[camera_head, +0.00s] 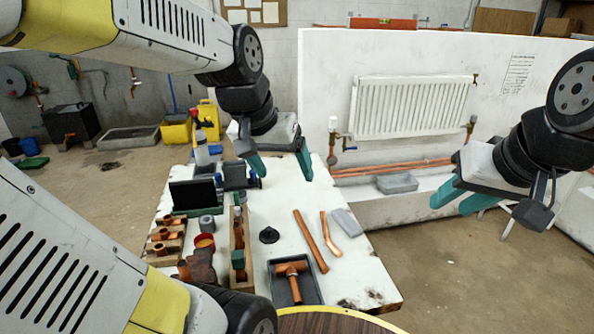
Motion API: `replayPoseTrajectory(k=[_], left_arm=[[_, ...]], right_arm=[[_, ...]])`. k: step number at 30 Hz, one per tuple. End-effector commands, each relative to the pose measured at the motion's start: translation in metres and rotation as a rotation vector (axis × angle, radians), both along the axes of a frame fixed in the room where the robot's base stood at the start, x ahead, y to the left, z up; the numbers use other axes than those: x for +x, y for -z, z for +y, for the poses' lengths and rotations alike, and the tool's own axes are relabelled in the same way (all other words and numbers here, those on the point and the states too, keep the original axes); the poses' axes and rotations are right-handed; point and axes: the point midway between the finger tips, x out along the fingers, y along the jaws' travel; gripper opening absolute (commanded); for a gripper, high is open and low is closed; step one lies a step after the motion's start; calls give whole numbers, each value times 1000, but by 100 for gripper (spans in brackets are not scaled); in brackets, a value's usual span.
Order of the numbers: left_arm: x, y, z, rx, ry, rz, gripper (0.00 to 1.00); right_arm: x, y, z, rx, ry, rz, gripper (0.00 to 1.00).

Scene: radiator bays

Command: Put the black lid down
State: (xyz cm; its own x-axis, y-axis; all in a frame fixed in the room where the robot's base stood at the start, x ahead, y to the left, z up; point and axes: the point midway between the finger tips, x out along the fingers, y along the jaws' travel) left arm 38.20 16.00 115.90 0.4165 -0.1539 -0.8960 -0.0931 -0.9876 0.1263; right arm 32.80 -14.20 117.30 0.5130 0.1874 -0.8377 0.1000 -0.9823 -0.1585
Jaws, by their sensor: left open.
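The black lid (269,235), a small dark round piece with a raised knob, lies on the white tabletop right of the wooden holder. My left gripper (284,174) has its teal fingers spread wide and nothing between them. It is above the far part of the table, beyond the lid in the picture and apart from it. My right gripper (450,207) is out to the right, past the table's edge. Its two teal fingers stand apart with nothing seen between them.
Copper pipes (310,241), a grey block (346,222) and a black tray (312,291) with a copper fitting share the white table (365,267). A wooden holder (247,273), a red cup (205,242) and bottles crowd its left side. A radiator (410,106) hangs behind.

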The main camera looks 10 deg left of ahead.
Motion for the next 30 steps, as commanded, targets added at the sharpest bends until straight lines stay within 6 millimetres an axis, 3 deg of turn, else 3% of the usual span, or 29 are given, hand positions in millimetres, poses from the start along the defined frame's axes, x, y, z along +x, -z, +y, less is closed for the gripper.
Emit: replayPoseTrajectory(k=[3, 9, 30], left_arm=[[-30, -10, -10, -22, -3, -61, 82], [-53, -14, -18, -41, -7, -106, 82], [-54, -14, -18, -43, -9, -109, 82]], right_arm=[[0, 0, 0, 0, 0, 0, 36], [0, 0, 0, 0, 0, 0, 36], [0, 0, 0, 0, 0, 0, 36]])
